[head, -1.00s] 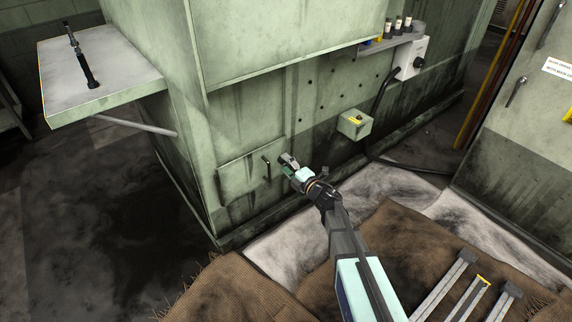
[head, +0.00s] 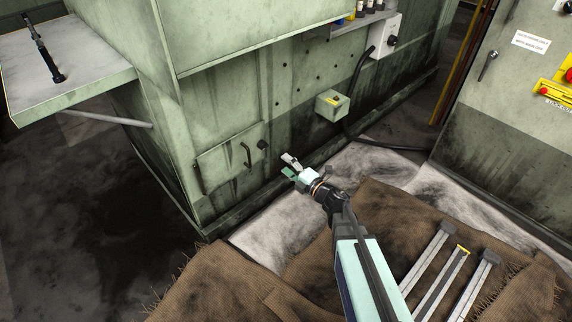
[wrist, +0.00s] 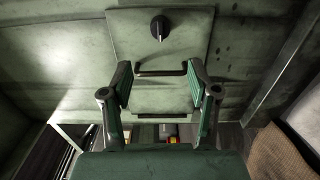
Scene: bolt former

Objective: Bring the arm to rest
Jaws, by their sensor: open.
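My gripper (head: 289,167) is at the end of my arm in the head view, in front of the green machine's lower side. In the wrist view its two green-padded fingers (wrist: 161,88) stand wide apart with nothing between them. A small panel door (head: 222,158) with a dark bar handle (head: 246,155) and a round black knob (head: 263,144) is flush in the machine wall, left of my gripper. The wrist view shows the handle (wrist: 161,72) beyond the fingertips and the knob (wrist: 159,27) above it. My gripper is apart from the handle.
A green shelf (head: 90,82) with a black tool on it juts out at upper left. A small green box (head: 332,105) sits on the machine wall, with a black cable (head: 356,85) nearby. Brown sacking (head: 385,205) and pale cloth cover the floor. A cabinet (head: 510,110) stands at right.

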